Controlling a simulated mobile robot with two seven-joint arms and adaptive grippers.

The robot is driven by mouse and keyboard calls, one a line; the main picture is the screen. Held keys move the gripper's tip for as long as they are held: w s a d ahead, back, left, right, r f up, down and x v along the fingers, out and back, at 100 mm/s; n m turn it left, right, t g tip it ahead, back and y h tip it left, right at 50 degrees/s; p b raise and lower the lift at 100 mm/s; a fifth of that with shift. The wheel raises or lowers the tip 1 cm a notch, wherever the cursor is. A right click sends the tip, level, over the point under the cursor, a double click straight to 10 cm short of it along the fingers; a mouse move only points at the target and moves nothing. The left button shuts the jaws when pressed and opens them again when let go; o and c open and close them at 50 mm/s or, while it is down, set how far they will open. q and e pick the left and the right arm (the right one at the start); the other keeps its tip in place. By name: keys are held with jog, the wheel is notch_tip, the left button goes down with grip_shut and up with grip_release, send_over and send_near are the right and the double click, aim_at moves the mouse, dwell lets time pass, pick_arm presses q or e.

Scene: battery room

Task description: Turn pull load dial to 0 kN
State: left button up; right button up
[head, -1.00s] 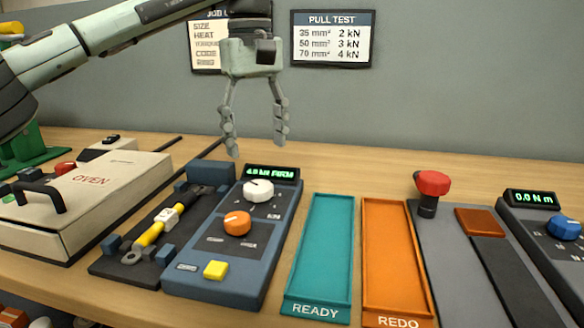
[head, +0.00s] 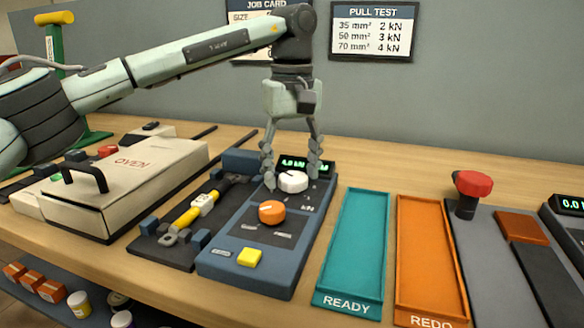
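The pull load dial is the white knob (head: 292,181) on the blue-grey pull tester (head: 238,268), just below its display. The green display (head: 301,163) is partly hidden by my gripper and reads about 4 kN. My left gripper (head: 291,180) points down with its fingers apart, one on each side of the white dial. I cannot tell whether the fingers touch it. An orange knob (head: 272,212) and a yellow button (head: 250,257) sit below the dial. My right gripper is not in view.
A teal READY tray (head: 352,250) and an orange REDO tray (head: 430,262) lie to the right. A red knob (head: 473,184) stands on a post beyond them. A cream OVEN box (head: 125,185) is at the left. The PULL TEST sign (head: 372,30) hangs on the wall.

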pick_arm(q)
jog(key=c, duration=1)
jog(key=shift+o, duration=0.2)
